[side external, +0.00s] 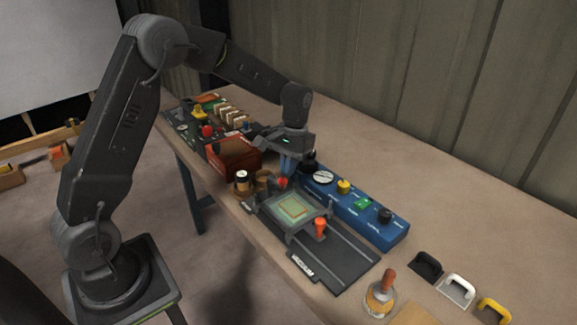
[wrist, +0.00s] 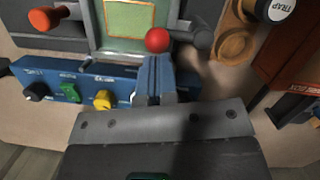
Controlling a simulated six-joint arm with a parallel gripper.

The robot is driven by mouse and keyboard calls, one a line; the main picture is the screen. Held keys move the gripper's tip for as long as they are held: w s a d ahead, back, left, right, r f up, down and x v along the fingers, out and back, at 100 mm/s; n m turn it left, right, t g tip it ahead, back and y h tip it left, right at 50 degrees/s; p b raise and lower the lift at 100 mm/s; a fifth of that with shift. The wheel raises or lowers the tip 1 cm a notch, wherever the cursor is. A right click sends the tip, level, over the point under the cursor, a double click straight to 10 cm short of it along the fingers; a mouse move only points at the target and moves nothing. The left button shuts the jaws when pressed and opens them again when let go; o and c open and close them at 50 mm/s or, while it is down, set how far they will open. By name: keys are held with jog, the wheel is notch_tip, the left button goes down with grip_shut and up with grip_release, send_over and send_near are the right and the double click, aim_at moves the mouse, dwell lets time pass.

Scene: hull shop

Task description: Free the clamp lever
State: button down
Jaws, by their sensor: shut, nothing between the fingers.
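The clamp fixture (side external: 264,211) is a grey frame on a dark railed base, holding a pale green plate with a tan square (side external: 294,207); the plate also shows in the wrist view (wrist: 128,18). A lever with a red ball knob (side external: 282,183) stands at its far left corner; the knob shows in the wrist view (wrist: 158,40). An orange-knobbed part (side external: 320,228) sits at the near right corner, also in the wrist view (wrist: 40,19). My gripper (side external: 286,172) has its blue fingers (wrist: 153,60) together, empty, right by the red ball. I cannot tell whether they touch it.
A blue control box (side external: 360,216) with knobs and a green switch runs behind the fixture. Jars (side external: 242,183) and a red-brown box (side external: 232,154) stand to the left.

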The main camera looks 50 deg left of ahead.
aim_at(279, 183)
jog(key=shift+s+d+m, duration=0.2)
jog(key=shift+s+m, duration=0.15)
jog(key=shift+m, duration=0.55)
jog(key=shift+s+d+m+y, duration=0.1)
jog(key=shift+s+m+y, duration=0.35)
jog(key=shift+m, duration=0.55)
jog(key=s+m, duration=0.1)
jog(key=m, duration=0.1)
jog(key=s+m+y, duration=0.1)
jog(key=m, duration=0.1)
jog(key=shift+m, duration=0.3)
jog(key=m, duration=0.2)
jog(key=s+a+m, duration=0.1)
jog(key=m, duration=0.1)
jog(key=s+m+y, duration=0.1)
jog(key=m, duration=0.1)
jog(key=shift+s+a+m+t, duration=0.25)
jog(key=shift+m+t, duration=0.05)
jog(key=shift+t, duration=0.1)
jog(key=shift+s+a, duration=0.1)
jog(key=shift+a, duration=0.05)
jog(key=shift+s+a+f, duration=0.1)
jog(key=shift+s, duration=0.05)
